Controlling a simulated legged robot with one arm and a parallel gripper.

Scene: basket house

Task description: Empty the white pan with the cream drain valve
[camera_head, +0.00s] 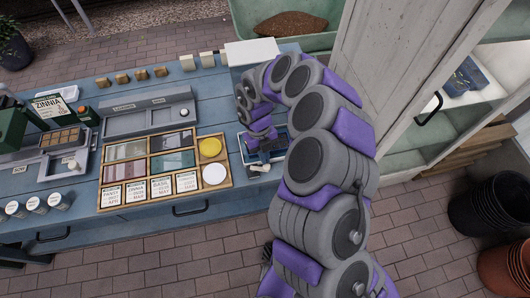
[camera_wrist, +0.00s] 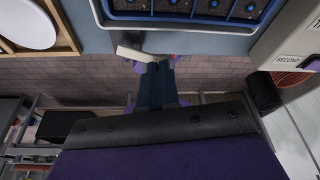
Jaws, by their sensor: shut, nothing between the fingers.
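A pale pan (camera_wrist: 190,28) shows at the top of the wrist view, its front wall below a blue tray (camera_wrist: 262,25) with dark cells. A cream lever (camera_wrist: 143,53), which looks like the drain valve, sticks out at the table's front edge. The lever also shows in the head view (camera_head: 259,168). My gripper (camera_wrist: 157,65) is shut and empty, its fingertips right at the lever. I cannot tell whether they touch it. In the head view my gripper (camera_head: 264,140) is over the blue tray area, and my arm hides part of the pan.
A wooden seed-packet box (camera_head: 166,168) with a yellow and a white disc stands left of the pan. A grey tray (camera_head: 150,116) and small blocks lie behind it. A pale cabinet door (camera_head: 385,60) stands at right. Pots (camera_head: 485,205) stand on the brick floor.

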